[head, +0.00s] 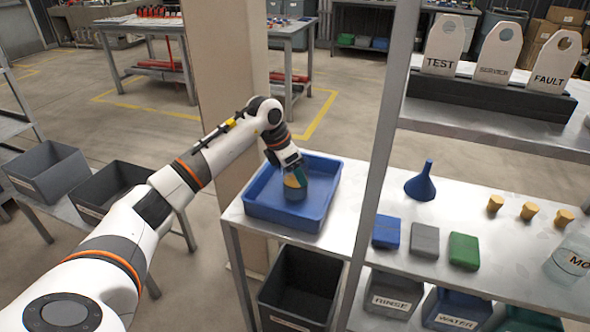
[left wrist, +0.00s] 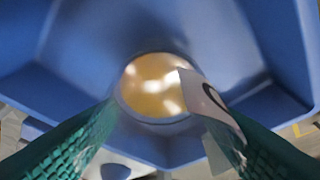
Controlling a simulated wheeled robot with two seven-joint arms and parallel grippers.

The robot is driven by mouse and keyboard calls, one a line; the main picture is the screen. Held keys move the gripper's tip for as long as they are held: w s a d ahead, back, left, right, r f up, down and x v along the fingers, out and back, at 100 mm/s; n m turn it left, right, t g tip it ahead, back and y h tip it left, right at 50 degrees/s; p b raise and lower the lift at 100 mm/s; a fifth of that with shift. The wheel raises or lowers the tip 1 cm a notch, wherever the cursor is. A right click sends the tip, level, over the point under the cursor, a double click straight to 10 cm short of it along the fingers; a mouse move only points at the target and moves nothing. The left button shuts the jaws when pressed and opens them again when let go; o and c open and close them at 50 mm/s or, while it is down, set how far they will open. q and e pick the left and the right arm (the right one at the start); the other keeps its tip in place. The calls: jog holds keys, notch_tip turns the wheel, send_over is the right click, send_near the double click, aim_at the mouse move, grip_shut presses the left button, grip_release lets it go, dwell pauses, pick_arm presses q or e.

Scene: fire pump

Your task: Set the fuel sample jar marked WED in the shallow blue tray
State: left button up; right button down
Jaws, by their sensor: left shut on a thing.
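The shallow blue tray (head: 262,215) stands on the left end of the metal bench. My left gripper (head: 297,176) reaches down into it and is shut on a jar (head: 294,193). In the left wrist view the jar (left wrist: 152,85) shows between the green fingers (left wrist: 158,112), with an amber top and a pale label. Only part of a dark letter shows on the label, so the day cannot be read. The jar is inside the tray walls, but whether it touches the floor cannot be told. My right gripper is not in view.
A clear jar marked MO (head: 570,262) stands at the right. A blue funnel (head: 421,183), yellow stoppers (head: 528,211) and coloured blocks (head: 424,240) lie on the bench. A metal upright (head: 378,165) stands just right of the tray. Bins sit below.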

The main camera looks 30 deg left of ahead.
pick_arm(q)
jog(key=o, duration=1.2)
jog(key=shift+c, duration=0.2)
jog(key=shift+r, duration=0.1)
jog(key=v, duration=1.2)
